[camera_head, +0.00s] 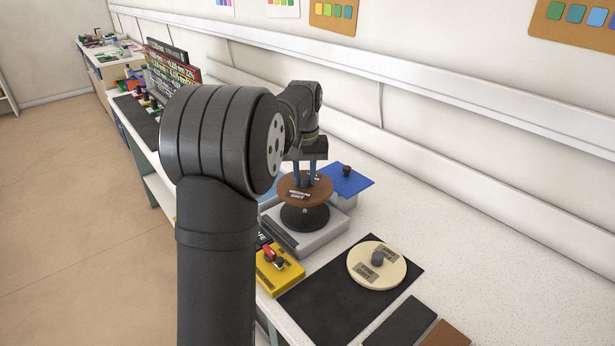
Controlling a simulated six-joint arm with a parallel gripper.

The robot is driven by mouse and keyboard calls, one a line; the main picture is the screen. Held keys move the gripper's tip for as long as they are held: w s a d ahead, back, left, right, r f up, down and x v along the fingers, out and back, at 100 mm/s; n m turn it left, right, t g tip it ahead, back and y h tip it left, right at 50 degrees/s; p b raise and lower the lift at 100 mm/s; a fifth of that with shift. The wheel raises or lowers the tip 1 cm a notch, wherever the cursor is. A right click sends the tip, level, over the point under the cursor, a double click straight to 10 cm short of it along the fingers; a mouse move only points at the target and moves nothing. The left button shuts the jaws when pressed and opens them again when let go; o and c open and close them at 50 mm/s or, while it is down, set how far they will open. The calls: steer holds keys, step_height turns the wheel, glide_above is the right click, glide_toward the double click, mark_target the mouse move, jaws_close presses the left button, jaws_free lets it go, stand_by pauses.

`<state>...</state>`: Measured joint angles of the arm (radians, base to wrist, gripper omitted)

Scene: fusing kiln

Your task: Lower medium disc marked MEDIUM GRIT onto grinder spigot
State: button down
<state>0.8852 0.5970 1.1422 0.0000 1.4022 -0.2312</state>
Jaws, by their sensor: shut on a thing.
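The brown medium disc (290,194) with a MEDIUM GRIT label is in the middle of the head view, roughly level. My gripper (311,178), with blue fingers pointing down, is shut at the disc's centre and holds it from above. Directly below the disc is the grinder's black round head (305,219) on a grey base (330,236). The disc hides the head's top and the spigot. I cannot tell whether the disc touches the head or hangs just above it.
A cream disc (394,275) marked FINE GRIT, with a dark knob, lies on a black mat (318,298) at right. A yellow box (279,279) with a red part stands left of the mat. A blue plate (352,181) with a black knob is behind the grinder.

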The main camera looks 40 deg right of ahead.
steer(key=shift+f, duration=0.1)
glide_above(305, 209)
steer(key=shift+f, duration=2.8)
steer(key=shift+f, duration=1.05)
steer(key=c, duration=1.1)
jaws_free()
step_height(305, 209, up, 17)
steer(key=shift+r, duration=0.2)
steer(key=shift+s+f, duration=0.1)
steer(key=shift+f, duration=0.05)
